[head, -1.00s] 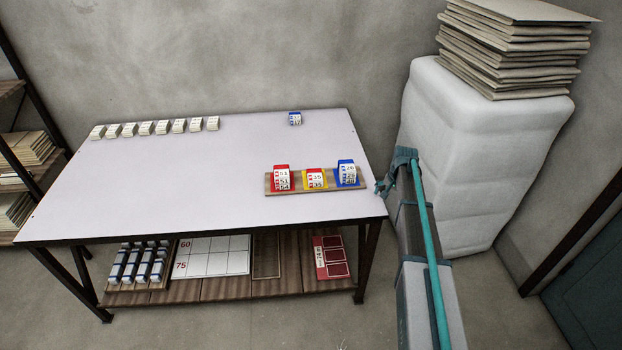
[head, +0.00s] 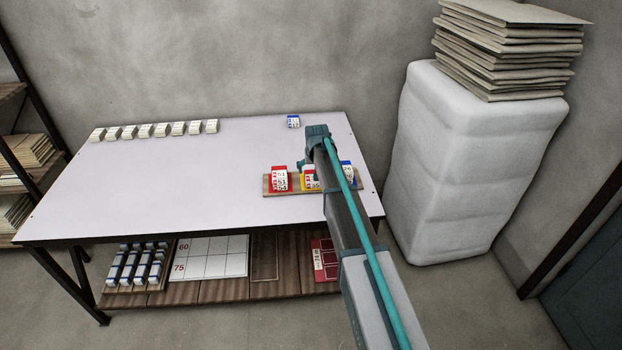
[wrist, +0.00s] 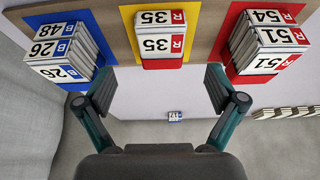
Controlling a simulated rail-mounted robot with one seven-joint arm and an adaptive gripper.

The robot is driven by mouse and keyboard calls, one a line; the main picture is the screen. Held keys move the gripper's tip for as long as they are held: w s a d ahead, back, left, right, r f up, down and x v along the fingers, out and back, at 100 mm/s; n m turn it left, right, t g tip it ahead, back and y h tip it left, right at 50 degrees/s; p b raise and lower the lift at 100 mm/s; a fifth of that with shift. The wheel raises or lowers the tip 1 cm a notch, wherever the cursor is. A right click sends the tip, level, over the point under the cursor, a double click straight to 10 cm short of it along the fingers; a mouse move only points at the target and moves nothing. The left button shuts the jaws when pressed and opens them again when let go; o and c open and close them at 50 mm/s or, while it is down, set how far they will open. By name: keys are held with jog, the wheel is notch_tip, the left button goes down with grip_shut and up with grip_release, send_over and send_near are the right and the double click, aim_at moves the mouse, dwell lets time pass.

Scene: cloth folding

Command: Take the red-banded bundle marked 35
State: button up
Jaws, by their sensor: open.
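The red-banded bundles marked 35 (wrist: 160,42) sit on a yellow pad (wrist: 126,12), in the middle of a wooden board (wrist: 208,24). They also show in the head view (head: 313,185), partly hidden by my arm. In the wrist view two labels reading 35 show, each with a red R end. My gripper (wrist: 160,90) is open and empty, its fingers apart just below the 35 bundles in that picture. In the head view my gripper (head: 305,163) is over the board's far side.
Red-banded bundles marked 51 and 54 (wrist: 268,42) stand on a red pad on one side. Blue-banded bundles marked 26 and 48 (wrist: 62,52) stand on a blue pad on the other. A lone blue-banded bundle (head: 293,121) and several pale bundles (head: 155,129) line the table's back.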

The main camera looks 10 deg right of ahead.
aim_at(312, 176)
jog(key=shift+p+x, duration=1.1)
jog(key=shift+x, duration=2.15)
jog(key=shift+w+a+r, duration=0.1)
jog(key=shift+w+r, duration=0.05)
jog(key=c, duration=1.2)
